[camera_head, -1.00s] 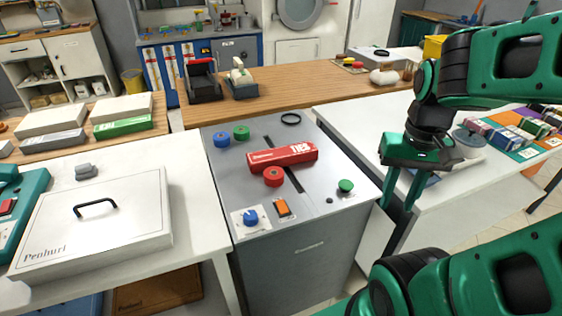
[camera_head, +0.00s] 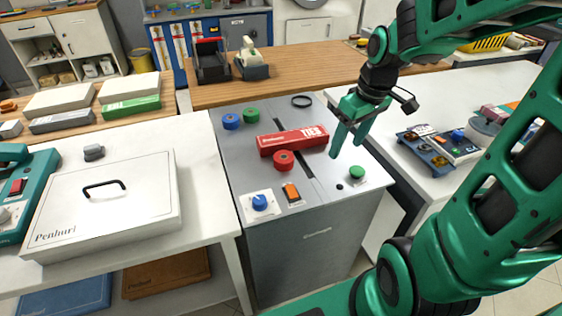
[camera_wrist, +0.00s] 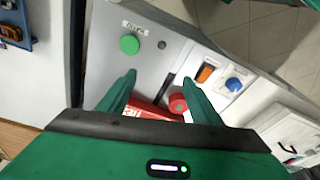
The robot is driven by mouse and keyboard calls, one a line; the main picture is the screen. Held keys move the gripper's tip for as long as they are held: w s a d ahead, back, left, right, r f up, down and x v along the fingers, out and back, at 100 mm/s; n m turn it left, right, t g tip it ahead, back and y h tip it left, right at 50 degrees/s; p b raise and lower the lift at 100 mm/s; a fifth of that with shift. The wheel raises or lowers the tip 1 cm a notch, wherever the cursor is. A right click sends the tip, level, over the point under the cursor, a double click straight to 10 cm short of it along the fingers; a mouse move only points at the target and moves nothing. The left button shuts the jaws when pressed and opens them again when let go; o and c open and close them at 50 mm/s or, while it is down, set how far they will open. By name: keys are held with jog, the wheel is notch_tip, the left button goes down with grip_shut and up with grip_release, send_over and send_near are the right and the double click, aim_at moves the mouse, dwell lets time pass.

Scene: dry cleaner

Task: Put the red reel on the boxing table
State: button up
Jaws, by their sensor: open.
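The red reel (camera_head: 283,160) lies on the grey metal cabinet top (camera_head: 232,177), in front of a long red box marked TIES (camera_head: 293,140). In the wrist view the red reel (camera_wrist: 178,103) shows just beside the right finger. My gripper (camera_head: 347,150) is open and empty, pointing down above the right part of the cabinet top, to the right of the reel and the red box. In the wrist view the red box (camera_wrist: 150,110) is partly hidden behind my gripper. I cannot tell from the frames which table is the boxing table.
A blue reel (camera_head: 231,121), a green reel (camera_head: 252,115) and a black ring (camera_head: 302,101) lie at the back of the cabinet. A green button (camera_head: 357,172), orange switch (camera_head: 291,191) and blue knob (camera_head: 260,202) are near its front. White tables stand on both sides; the left holds a Penhuri case (camera_head: 110,205).

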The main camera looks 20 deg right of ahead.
jog(key=w+a+f+n+t+y, duration=0.1)
jog(key=w+a+f+n+y, duration=0.1)
jog(key=w+a+n, duration=0.6)
jog(key=m, duration=0.2)
send_over(285, 157)
jog(key=s+d, duration=0.2)
jog(key=x, duration=0.4)
jog(key=shift+s+d+f, duration=0.3)
jog(key=shift+f, duration=0.15)
jog(key=shift+x, duration=3)
jog(key=shift+s, duration=0.1)
jog(key=c, duration=1)
jog(key=shift+o, duration=0.2)
jog(key=shift+r, duration=0.15)
